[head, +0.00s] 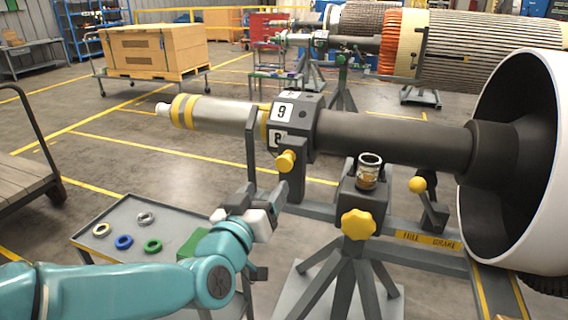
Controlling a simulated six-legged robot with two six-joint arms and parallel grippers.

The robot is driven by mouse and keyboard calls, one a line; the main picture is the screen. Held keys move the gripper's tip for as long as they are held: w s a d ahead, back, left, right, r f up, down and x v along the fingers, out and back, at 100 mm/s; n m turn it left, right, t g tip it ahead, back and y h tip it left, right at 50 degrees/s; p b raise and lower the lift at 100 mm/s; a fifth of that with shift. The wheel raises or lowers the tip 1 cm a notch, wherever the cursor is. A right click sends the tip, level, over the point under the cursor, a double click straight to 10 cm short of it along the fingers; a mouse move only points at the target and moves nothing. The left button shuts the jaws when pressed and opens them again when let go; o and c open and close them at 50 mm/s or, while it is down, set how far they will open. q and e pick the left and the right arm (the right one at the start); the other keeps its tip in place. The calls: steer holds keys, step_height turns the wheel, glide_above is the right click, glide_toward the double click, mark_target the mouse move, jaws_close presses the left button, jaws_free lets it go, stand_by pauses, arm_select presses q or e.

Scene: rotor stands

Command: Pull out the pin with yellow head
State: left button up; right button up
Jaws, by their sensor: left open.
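The pin with the yellow head (286,160) sticks out of the lower side of the dark clamp block (303,127) that carries the number plates 9 and 8. Its shank is hidden in the block. My left gripper (266,198) is just below and slightly left of the yellow head, with its jaws open and empty. It looks close to the pin but apart from it; the exact depth gap is hard to tell. My right gripper is not in view.
A dark shaft (395,137) runs through the block to a large white hub (525,160). A tray cart (130,222) with several rings stands lower left.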

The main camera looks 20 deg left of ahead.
mark_target(283, 164)
arm_select(q)
steer(key=w+p, duration=0.1)
steer(key=w, duration=1.1)
steer(key=shift+d, duration=0.15)
